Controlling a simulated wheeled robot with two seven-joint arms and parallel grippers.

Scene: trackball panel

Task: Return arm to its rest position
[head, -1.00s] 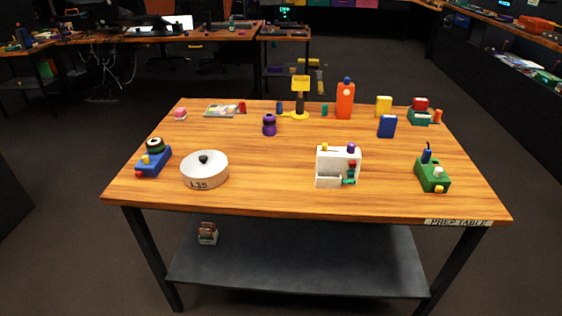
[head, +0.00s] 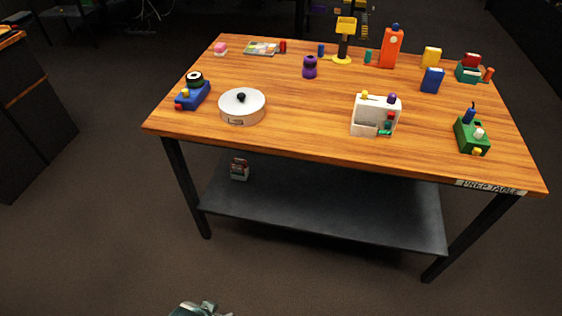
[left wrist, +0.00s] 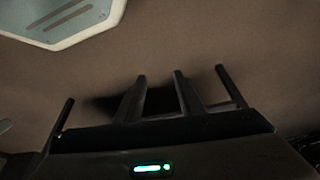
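My left gripper (left wrist: 160,92) shows in the left wrist view, with two dark fingers apart and nothing between them. It is over plain brown floor, with no table object near the fingers. In the head view only a small grey-green piece of my own body shows at the bottom edge, and I cannot tell which part it is. My right gripper is not in view. On the table, a white panel box (head: 374,116) with a purple ball on top stands near the front edge, right of the middle. No gripper is near it.
The wooden table (head: 300,137) has a lower shelf (head: 330,210). A blue control box (head: 194,95), a white lidded pot (head: 242,108) and a green joystick box (head: 470,136) stand along its front. Several bottles and blocks stand behind. The floor in front is clear.

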